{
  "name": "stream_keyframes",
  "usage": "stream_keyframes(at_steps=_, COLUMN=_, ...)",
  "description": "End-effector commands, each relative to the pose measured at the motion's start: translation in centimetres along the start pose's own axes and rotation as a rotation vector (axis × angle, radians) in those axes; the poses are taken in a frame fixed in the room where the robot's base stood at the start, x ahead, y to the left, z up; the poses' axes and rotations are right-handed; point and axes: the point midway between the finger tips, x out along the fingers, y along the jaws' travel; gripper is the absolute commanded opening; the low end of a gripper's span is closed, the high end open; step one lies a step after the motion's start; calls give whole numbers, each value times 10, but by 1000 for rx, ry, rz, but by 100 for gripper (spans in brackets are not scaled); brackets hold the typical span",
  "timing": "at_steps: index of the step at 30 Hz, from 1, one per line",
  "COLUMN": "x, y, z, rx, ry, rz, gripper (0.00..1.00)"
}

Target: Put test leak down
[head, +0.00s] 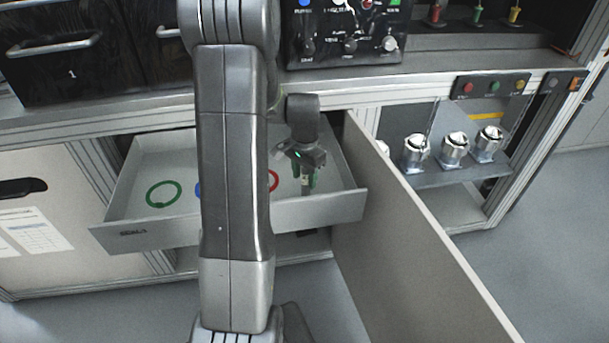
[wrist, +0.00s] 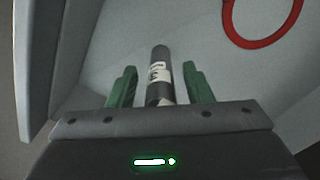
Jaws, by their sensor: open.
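The test leak (wrist: 158,62), a slim grey cylinder with a white printed label, lies between the green fingers of my gripper (wrist: 162,86) in the wrist view. The fingers are open, with a gap visible on each side of the cylinder. In the head view my gripper (head: 306,184) points down inside the right part of the open drawer (head: 340,207). A small part of the test leak shows between the fingers there. Its lower end is hard to make out, so I cannot tell exactly how it rests.
A green ring (head: 163,194) and a red ring (head: 274,181) lie in the drawer; a blue ring (head: 197,190) is mostly hidden by my arm. An open door panel (head: 420,235) stands right of the drawer. Metal fittings (head: 455,149) stand on a shelf further right.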

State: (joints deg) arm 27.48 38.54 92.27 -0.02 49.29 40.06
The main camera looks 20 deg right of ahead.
Motion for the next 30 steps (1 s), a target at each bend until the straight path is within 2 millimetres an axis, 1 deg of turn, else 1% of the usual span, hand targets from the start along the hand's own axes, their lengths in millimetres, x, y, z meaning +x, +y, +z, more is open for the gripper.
stream_keyframes(at_steps=5, x=-33, y=-1, z=-1, rx=0, ry=5, rz=-4, gripper=46)
stream_keyframes(at_steps=9, x=-65, y=-1, z=-1, rx=0, ry=6, rz=-5, gripper=46)
stream_keyframes(at_steps=12, x=-86, y=-1, z=-1, rx=0, ry=5, rz=-4, gripper=46)
stream_keyframes(at_steps=16, x=-105, y=-1, z=-1, rx=0, ry=4, rz=-3, gripper=46)
stream_keyframes(at_steps=21, x=-117, y=0, z=0, rx=0, ry=1, rz=-1, gripper=46)
stream_keyframes(at_steps=30, x=-119, y=0, z=0, rx=0, ry=1, rz=-1, gripper=46)
